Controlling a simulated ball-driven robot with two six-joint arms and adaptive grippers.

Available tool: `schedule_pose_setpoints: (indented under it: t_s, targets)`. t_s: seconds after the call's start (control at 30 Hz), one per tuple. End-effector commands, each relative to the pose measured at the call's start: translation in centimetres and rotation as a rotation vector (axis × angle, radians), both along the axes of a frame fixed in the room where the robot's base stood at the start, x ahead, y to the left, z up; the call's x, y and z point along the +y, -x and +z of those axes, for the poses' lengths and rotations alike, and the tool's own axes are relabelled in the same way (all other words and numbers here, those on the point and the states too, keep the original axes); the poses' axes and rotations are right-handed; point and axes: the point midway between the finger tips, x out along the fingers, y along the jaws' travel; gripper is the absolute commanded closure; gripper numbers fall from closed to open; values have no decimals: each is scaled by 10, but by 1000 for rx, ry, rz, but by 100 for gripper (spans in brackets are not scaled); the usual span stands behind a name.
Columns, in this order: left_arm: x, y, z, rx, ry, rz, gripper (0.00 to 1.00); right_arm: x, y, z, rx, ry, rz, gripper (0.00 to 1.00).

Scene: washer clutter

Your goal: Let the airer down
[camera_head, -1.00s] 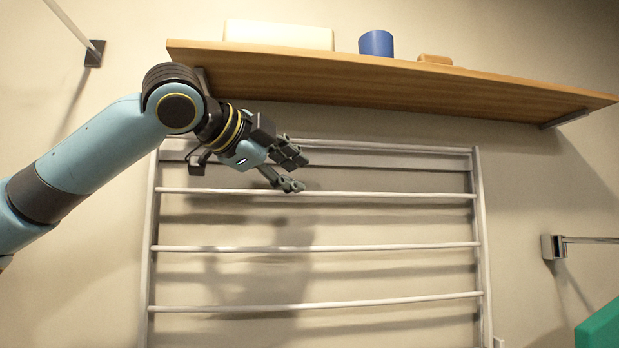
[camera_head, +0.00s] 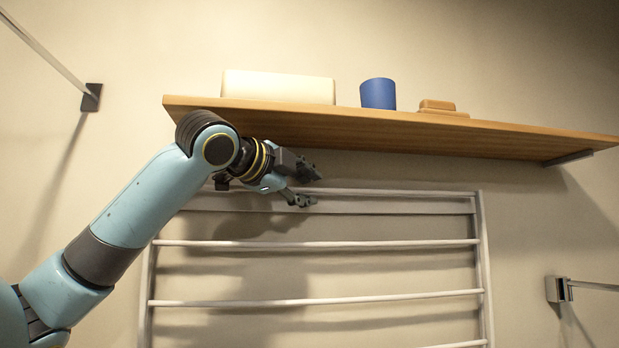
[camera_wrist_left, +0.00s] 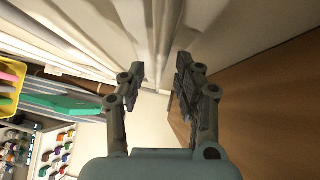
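The airer (camera_head: 318,244) is a pale metal rack of several horizontal bars between two side rails. It stands flat against the wall below the shelf. My left gripper (camera_head: 312,186) is open at the airer's top rail (camera_head: 400,193), left of its middle, one finger above the rail's height and one about level with or below it. In the left wrist view, the fingers of the left gripper (camera_wrist_left: 158,78) are apart, with pale bars running past and between their tips. I cannot tell whether they touch the rail. My right gripper is not in view.
A wooden shelf (camera_head: 440,133) hangs just above the left gripper, holding a white box (camera_head: 278,87), a blue cup (camera_head: 378,94) and a small brown block (camera_head: 438,106). Wall brackets sit at left (camera_head: 91,97) and right (camera_head: 558,289). A green object (camera_wrist_left: 65,104) shows in the wrist view.

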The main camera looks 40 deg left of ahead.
Motion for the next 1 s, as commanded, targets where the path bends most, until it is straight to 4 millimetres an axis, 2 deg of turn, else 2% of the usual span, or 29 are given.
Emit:
schedule_pose_setpoints:
  t_s: [0.2,0.47,0.73,1.0]
  targets:
    - [0,-13,-2,0,0,-1,67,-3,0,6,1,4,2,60]
    - [0,-13,-3,1,-1,-1,67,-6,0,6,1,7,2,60]
    - [0,-13,-3,1,-1,-1,100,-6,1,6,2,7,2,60]
    - [0,-13,-3,2,-1,-1,100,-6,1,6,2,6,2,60]
